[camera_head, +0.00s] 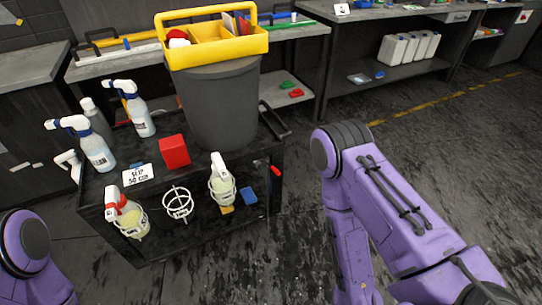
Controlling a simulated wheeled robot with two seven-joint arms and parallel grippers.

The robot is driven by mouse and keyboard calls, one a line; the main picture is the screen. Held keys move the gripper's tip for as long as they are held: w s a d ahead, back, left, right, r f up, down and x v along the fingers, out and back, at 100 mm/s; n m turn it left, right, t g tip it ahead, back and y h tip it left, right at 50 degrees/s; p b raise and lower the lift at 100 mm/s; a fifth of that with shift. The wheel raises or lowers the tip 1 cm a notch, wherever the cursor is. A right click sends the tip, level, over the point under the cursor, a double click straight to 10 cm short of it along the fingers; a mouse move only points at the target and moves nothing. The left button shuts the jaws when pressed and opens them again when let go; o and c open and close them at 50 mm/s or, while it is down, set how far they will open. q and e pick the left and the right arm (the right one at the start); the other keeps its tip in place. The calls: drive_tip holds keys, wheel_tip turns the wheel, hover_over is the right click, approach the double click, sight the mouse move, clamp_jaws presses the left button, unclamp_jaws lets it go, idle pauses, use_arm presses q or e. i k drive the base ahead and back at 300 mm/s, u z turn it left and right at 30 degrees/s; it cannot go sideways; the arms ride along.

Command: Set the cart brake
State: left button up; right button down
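The dark cart (97,190) stands left of centre, with a black push handle at its right end. A small red piece (276,171) sticks out at the cart's right side; I cannot tell whether it is the brake lever. The cart's wheels are hidden or too dark to make out. My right arm's purple links bend down past the right of the cart, and its gripper is below the picture. Only a purple part of my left arm shows at the lower left; its gripper is out of view.
The cart carries a grey bin (222,110), a yellow caddy (215,48) on top, spray bottles (97,150), a red box (174,151) and a sign card (138,174). Wire holders (178,203) hang on its front. Workbenches (300,30) stand behind. The floor (460,160) at right is clear.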

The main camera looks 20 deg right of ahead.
sight(273, 168)
drive_tip(key=i, duration=0.85)
drive_tip(key=z, duration=0.05)
